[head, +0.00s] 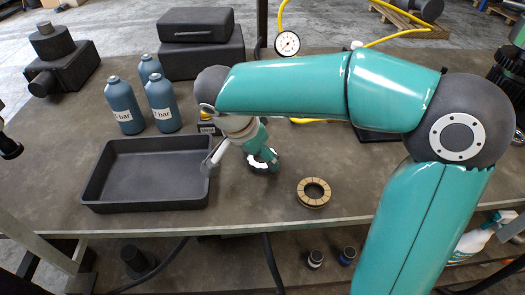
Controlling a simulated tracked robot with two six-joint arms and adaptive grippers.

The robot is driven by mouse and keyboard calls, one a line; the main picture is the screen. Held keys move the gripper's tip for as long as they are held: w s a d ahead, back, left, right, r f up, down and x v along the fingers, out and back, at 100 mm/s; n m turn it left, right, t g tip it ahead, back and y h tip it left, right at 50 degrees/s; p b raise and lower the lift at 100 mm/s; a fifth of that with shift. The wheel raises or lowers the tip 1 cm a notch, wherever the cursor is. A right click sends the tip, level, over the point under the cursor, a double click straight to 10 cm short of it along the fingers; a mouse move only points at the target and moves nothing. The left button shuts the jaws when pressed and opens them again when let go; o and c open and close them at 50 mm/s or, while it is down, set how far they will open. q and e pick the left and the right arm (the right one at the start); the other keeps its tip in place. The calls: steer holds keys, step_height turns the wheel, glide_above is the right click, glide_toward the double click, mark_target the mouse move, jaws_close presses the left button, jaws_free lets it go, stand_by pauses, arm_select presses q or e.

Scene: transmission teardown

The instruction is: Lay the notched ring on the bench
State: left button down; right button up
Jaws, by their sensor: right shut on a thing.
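My right gripper (250,145) reaches down over the bench (245,213), just right of the black tray. It is shut on a dark ring with a toothed-looking edge and pale patches, which I take for the notched ring (264,163). The ring is low over the bench; I cannot tell whether it touches it. The fingers and wrist hide part of it. A tan ring with a segmented face (302,192) lies flat on the bench, to the right of and nearer than the gripper. My left gripper does not show.
The empty black tray (145,208) stands at left front. Several blue bottles (124,107) and black cases (202,62) stand behind it. A pressure gauge (288,43) with a yellow hose is at the back. Bare bench lies around the tan ring.

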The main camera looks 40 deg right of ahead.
steer(key=shift+f, duration=0.1)
steer(key=o, duration=1.4)
steer(key=shift+r, duration=0.3)
steer(key=p+v, duration=0.1)
steer(key=v, duration=1)
steer(key=shift+a+r, duration=0.25)
steer(key=shift+r, duration=0.05)
